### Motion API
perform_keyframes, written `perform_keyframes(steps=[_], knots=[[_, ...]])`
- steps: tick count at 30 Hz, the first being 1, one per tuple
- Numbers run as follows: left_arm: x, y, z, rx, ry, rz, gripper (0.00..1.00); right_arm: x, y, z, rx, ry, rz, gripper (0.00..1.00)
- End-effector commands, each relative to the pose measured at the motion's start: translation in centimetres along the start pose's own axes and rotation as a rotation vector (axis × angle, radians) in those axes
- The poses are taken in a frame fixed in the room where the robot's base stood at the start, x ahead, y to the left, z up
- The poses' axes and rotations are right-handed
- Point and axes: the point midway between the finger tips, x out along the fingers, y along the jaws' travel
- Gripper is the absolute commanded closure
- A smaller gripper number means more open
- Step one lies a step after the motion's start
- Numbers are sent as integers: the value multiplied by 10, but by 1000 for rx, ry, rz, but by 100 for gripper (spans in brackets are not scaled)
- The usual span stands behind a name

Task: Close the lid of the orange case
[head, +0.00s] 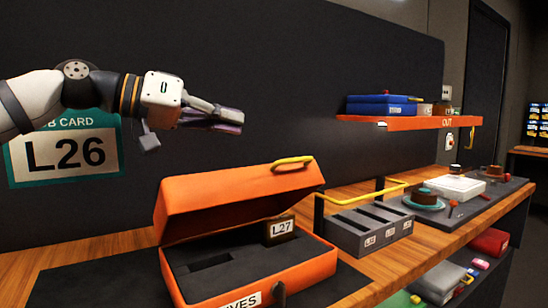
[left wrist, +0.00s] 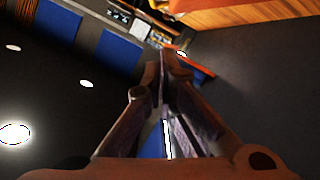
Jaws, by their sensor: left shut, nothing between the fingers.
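The orange case (head: 318,267) stands on the wooden bench with its lid (head: 235,200) raised at an angle over the tray. A yellow handle (head: 292,162) sits on the lid's upper edge. Inside is dark foam with an empty slot and a small block labelled L27 (head: 280,230). My left gripper (head: 240,122) is shut and empty, above and behind the lid and apart from it. In the left wrist view its fingers (left wrist: 165,62) meet with nothing between them. My right gripper is not in view.
A grey divided bin with a yellow handle (head: 362,228) stands right of the case. An orange shelf (head: 410,123) holds blue boxes (head: 382,104) on the wall. A dark board (head: 470,205) with a white box and cups lies farther right. A job card L26 (head: 65,150) hangs behind my left arm.

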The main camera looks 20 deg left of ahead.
Motion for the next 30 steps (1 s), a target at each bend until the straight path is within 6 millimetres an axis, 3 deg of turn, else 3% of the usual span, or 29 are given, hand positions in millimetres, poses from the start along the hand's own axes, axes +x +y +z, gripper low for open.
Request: perform_keyframes(steps=[2, 5, 19, 24, 30], knots=[[-8, 3, -7, 9, 15, 4, 100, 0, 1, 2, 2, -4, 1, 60], [-3, 3, -8, 10, 16, 3, 100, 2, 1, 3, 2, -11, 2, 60], [96, 3, -7, 7, 12, 4, 100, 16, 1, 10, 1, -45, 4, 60], [98, 4, 18, 10, 16, 4, 100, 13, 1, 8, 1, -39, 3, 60], [100, 4, 29, 9, 18, 4, 100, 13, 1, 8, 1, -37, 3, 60]])
